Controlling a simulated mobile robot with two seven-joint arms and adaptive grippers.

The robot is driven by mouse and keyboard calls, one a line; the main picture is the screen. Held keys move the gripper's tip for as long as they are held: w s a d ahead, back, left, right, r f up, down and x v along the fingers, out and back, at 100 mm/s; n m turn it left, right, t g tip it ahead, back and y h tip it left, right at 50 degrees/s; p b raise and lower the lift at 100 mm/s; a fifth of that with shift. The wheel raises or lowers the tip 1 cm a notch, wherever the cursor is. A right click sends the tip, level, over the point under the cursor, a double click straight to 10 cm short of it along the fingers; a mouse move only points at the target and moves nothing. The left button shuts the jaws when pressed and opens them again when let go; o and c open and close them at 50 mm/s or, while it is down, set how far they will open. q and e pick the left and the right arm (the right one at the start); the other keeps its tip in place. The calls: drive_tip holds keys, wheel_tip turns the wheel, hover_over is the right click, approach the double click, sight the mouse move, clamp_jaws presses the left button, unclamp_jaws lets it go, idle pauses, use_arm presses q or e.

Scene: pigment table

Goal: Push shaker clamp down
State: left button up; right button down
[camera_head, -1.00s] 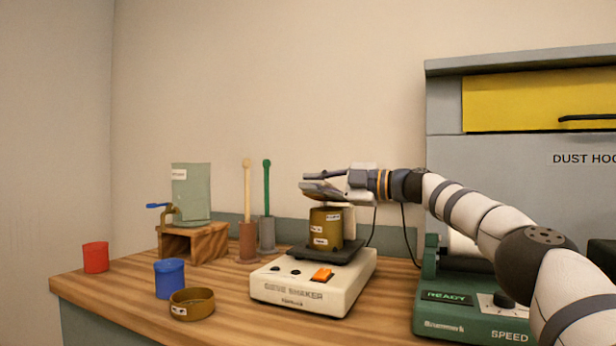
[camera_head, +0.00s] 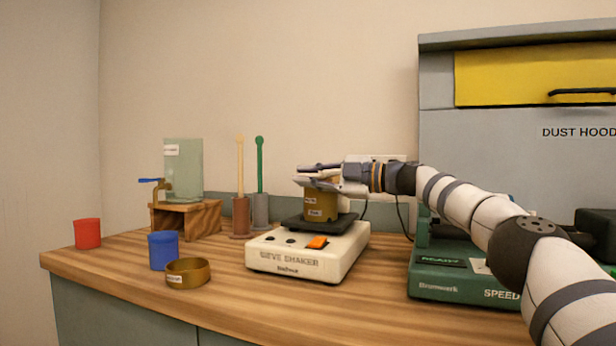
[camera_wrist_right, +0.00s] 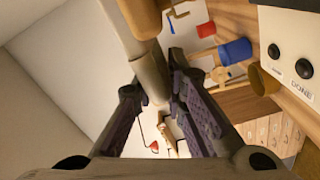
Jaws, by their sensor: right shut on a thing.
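The white sieve shaker (camera_head: 300,262) stands on the wooden bench with a dark platform on top. A brass sieve stack (camera_head: 321,206) sits upright on the platform. My right gripper (camera_head: 312,176) reaches in from the right at the top of the stack and covers its upper edge. In the right wrist view its two fingers (camera_wrist_right: 158,98) are closed around a pale grey-beige bar (camera_wrist_right: 150,72), which looks like the shaker clamp. Brass shows beside that bar at the top of the wrist view. The clamp is mostly hidden by the gripper in the head view. My left gripper is out of view.
A red cup (camera_head: 87,233), a blue cup (camera_head: 163,250) and a brass pan (camera_head: 188,273) stand at left. A jar with a blue tap (camera_head: 184,168) rests on a wooden stand. Two brushes stand behind the shaker. A green machine (camera_head: 450,280) is at right.

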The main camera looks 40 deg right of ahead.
drive_tip(key=shift+a, duration=0.1)
drive_tip(key=c, duration=1.7)
unclamp_jaws()
drive_tip(key=shift+o, duration=0.2)
drive_tip(key=v, duration=1.2)
